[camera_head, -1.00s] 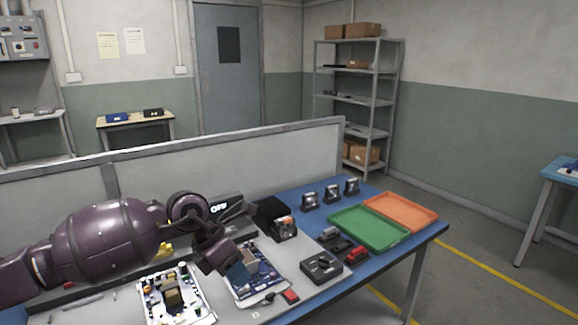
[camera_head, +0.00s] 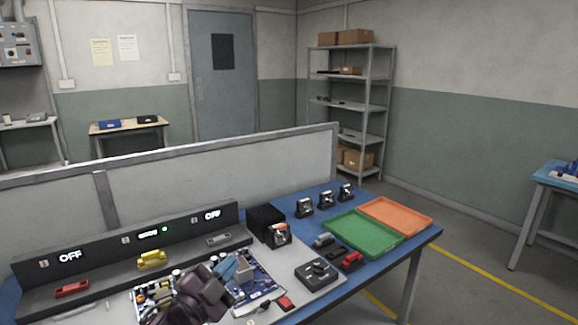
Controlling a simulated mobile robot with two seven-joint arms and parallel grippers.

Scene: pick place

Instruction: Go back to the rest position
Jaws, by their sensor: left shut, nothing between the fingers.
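My left gripper (camera_head: 222,275) shows low in the head view as a dark purple shape, its fingers shut and empty. It is in front of the circuit boards, and hides part of the white-edged board (camera_head: 150,293) and the blue board (camera_head: 262,284). I cannot tell whether it touches them. My right gripper is not in view.
A grey panel (camera_head: 110,264) with OFF displays and one green-lit display runs along the back. A green tray (camera_head: 362,236) and an orange tray (camera_head: 397,214) lie at the right of the blue table. A black box (camera_head: 266,222) stands mid-table.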

